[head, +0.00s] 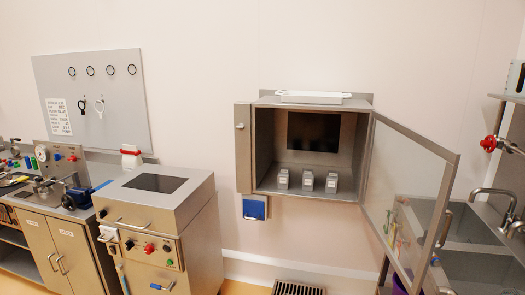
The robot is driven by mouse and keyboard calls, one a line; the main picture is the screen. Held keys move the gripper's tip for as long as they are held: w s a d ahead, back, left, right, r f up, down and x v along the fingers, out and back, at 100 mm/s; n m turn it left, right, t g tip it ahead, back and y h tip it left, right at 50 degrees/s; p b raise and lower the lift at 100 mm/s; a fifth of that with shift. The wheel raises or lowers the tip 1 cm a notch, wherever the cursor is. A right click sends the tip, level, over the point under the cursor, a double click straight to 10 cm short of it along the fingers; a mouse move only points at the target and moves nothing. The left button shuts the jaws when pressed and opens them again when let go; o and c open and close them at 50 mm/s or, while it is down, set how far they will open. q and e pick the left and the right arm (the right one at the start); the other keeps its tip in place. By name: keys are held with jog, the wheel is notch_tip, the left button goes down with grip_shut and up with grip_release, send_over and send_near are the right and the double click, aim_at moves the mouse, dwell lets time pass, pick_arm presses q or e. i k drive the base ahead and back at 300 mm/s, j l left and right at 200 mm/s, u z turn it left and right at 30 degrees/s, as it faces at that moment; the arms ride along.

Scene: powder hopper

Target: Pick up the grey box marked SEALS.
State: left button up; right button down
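Three small grey boxes stand in a row on the floor of an open wall cabinet (245,150) in the head view: a left box (283,179), a middle box (308,181) and a right box (332,183). They stand upright and apart from each other. Each has a pale label, but the print is too small to read, so I cannot tell which one is marked SEALS. Neither of my grippers is in view.
The cabinet's glass door (408,190) is swung open to the right. A white tray (314,97) lies on top of the cabinet. A blue holder (254,208) hangs below it. A steel machine (160,225) stands at left, a sink (470,225) at right.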

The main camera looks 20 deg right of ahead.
aim_at(332, 178)
jog(key=i+l+z, duration=0.1)
jog(key=i+z, duration=0.25)
jog(key=i, duration=0.15)
jog(key=i+z, duration=0.35)
jog(key=i, duration=0.2)
jog(key=i+j+z, duration=0.2)
jog(key=i+z, duration=0.15)
jog(key=i, duration=0.15)
